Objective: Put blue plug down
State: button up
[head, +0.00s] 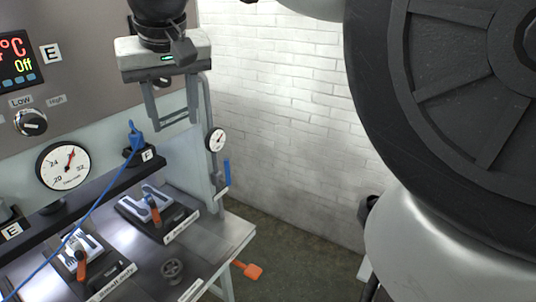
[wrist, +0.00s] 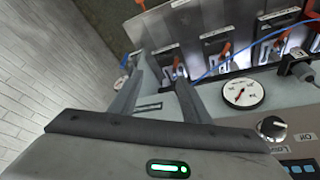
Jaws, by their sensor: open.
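The blue plug (head: 135,137) stands upright at the black socket marked F (head: 134,157), at the right end of the dark ledge. Its blue cable (head: 96,204) runs from it down to the lower left. My gripper (head: 174,127) is open and empty, fingers pointing down, to the right of the plug and apart from it in the picture. In the wrist view the open fingers (wrist: 160,72) show nothing held between them. The blue cable (wrist: 225,68) shows there and passes behind one finger; the plug itself cannot be made out clearly.
A round gauge (head: 63,166) and a knob (head: 31,122) are on the panel at left. Another gauge (head: 215,139) and a blue lever (head: 227,173) are on the post at right. Orange-handled clamps (head: 153,209) sit on the metal bench. Right of the bench are open floor and a white brick wall (head: 285,95).

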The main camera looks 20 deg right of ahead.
jog(key=s+d+f, duration=0.4)
jog(key=s+f, duration=0.3)
jog(key=s, duration=0.2)
jog(key=s+d+f+t, duration=0.1)
jog(key=s+d+f, duration=0.3)
jog(key=s+f, duration=0.3)
jog(key=shift+s+d+f+m, duration=0.2)
jog(key=shift+s+m, duration=0.1)
jog(key=shift+s, duration=0.95)
jog(key=shift+o, duration=0.3)
jog(key=shift+r, duration=0.1)
